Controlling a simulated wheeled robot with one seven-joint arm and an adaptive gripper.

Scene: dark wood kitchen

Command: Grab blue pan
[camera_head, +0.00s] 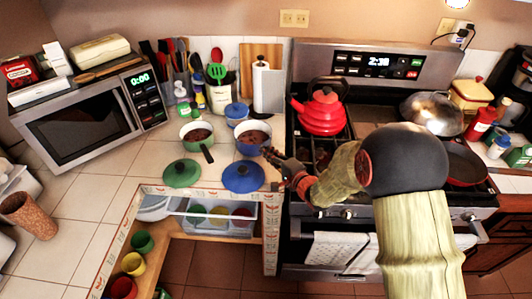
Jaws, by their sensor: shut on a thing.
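The blue pan (246,148) stands on the tiled counter, just left of the stove, with dark contents inside. Its blue lid (243,177) lies on the counter in front of it. My gripper (270,155) reaches in from the right and is shut on the pan's right side, where the handle seems to be. The fingers hide that part, so the exact grip is hard to see.
A green pan (193,139) and its green lid (181,173) are close on the left. A red kettle (321,112) stands on the stove to the right. An open drawer with cups (222,212) is below the counter.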

